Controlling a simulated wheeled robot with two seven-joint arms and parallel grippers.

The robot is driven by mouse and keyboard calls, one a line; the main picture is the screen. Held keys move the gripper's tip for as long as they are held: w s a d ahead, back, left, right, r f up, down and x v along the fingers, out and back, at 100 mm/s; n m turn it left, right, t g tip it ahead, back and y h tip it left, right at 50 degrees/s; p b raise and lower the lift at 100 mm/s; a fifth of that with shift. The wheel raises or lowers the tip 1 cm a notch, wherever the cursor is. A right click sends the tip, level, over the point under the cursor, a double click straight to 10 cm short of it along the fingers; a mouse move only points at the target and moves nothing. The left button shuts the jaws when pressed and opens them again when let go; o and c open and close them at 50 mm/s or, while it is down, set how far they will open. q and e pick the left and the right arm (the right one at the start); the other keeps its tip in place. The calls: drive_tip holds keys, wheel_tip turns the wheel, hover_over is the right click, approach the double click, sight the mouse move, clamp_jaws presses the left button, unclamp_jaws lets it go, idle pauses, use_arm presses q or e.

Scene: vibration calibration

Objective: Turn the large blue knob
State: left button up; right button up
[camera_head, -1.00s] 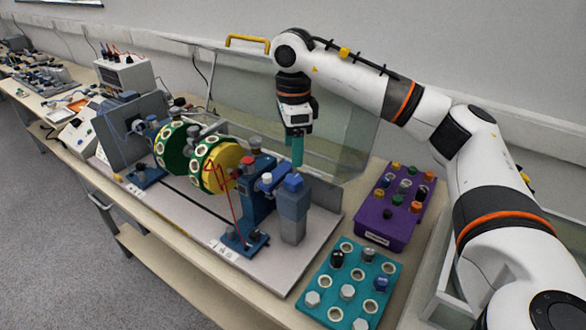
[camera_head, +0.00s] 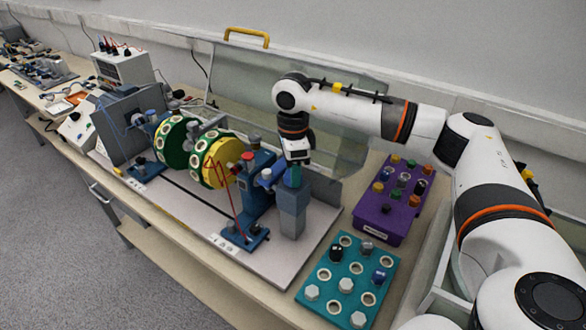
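A grey-blue upright post (camera_head: 292,215) stands at the right end of the test rig's base plate. The large blue knob on the post's top is almost wholly hidden behind my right gripper. My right gripper (camera_head: 295,180) points straight down, with its teal fingers at the top of the post. The fingers overlap edge-on, so I cannot tell whether they are open or closed around the knob. My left gripper is not in view.
The rig (camera_head: 255,185) with green and yellow discs (camera_head: 217,160) stands left of the post. A purple box (camera_head: 375,222) and a teal box (camera_head: 312,276) with knobs lie to the right. A clear cover (camera_head: 245,95) with a yellow handle stands behind.

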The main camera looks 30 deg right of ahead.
drive_tip(key=c, duration=0.3)
drive_tip(key=m+b, duration=0.1)
drive_tip(key=m, duration=0.2)
drive_tip(key=shift+f+m, duration=0.1)
drive_tip(key=shift+m, duration=0.3)
drive_tip(key=m+b, duration=0.1)
drive_tip(key=m, duration=0.3)
drive_tip(key=shift+m, duration=0.3)
drive_tip(key=m+b, duration=0.1)
drive_tip(key=m, duration=0.8)
drive_tip(key=shift+m, duration=0.3)
